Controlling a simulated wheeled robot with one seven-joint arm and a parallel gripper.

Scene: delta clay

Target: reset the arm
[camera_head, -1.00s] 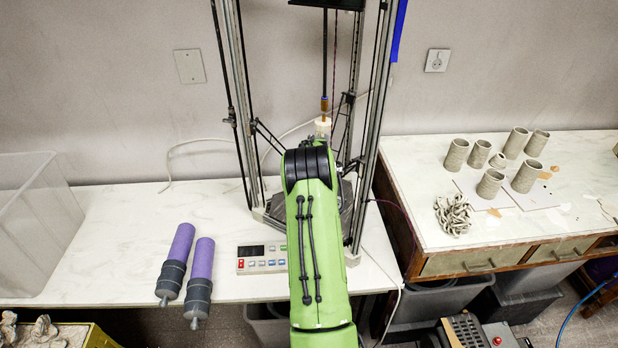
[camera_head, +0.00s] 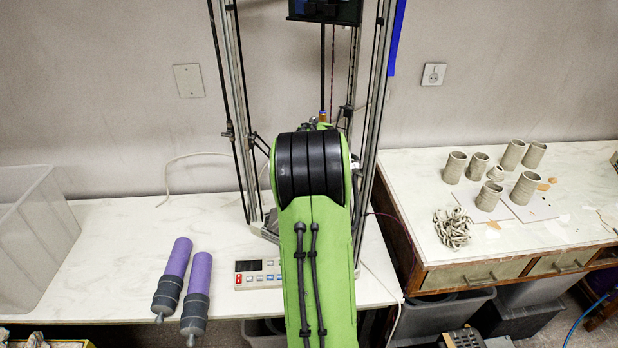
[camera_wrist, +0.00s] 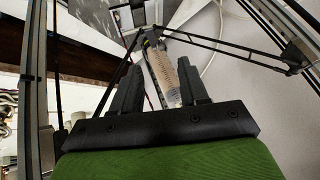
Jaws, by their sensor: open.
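My green arm (camera_head: 325,250) rises in front of the delta clay printer (camera_head: 372,120) in the head view and covers its middle. My gripper is hidden behind the arm there. In the wrist view my gripper (camera_wrist: 160,85) has its two dark fingers apart, pointing into the printer frame. A pale ribbed cylinder (camera_wrist: 162,72) shows between and beyond the fingers, by the printer's rods. I cannot tell whether the fingers touch it.
Two purple cartridges (camera_head: 177,258) (camera_head: 200,273) lie left of the control panel (camera_head: 258,272). A clear bin (camera_head: 35,235) stands far left. Several clay cups (camera_head: 525,188) and a coiled clay heap (camera_head: 453,227) are on the right table. Printer posts and rods closely surround my gripper.

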